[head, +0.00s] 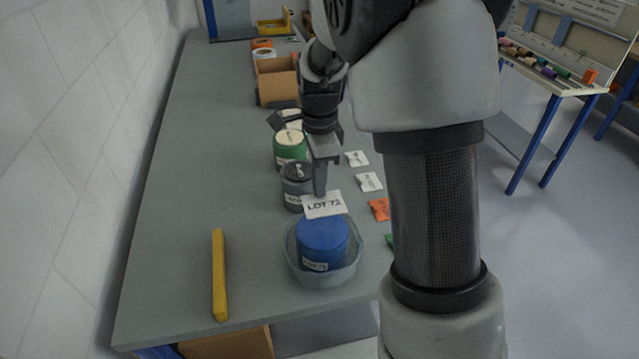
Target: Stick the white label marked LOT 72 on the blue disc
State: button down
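The white label (325,206) marked LOT 72 hangs at the fingertips of my gripper (320,188), which looks shut on its far edge. The label's face and print are turned toward the head camera. The blue disc (322,234), a thick round blue piece, sits in a pale round bowl (292,262) just below and nearer than the label. The label appears above the disc's far rim, and a gap between them cannot be judged. A small white tag (315,266) shows on the disc's front side.
A dark grey container (297,188) and a green one (290,148) stand behind the bowl. White packets (369,182) and an orange one (379,208) lie to the right. A yellow bar (219,275) lies at left. A cardboard box (277,82) stands farther back.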

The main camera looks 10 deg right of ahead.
jog(key=b, duration=0.5)
send_over(319, 221)
jog(key=shift+f, duration=2.85)
jog(key=shift+f+b, duration=0.5)
jog(key=shift+f, duration=0.95)
jog(key=shift+f, duration=0.25)
jog(key=c, duration=1.9)
grip_release()
jog(key=shift+o, duration=0.5)
jog(key=o, duration=0.4)
jog(key=shift+c, duration=0.2)
jog(key=shift+r+p, duration=0.2)
jog(key=shift+p, duration=0.1)
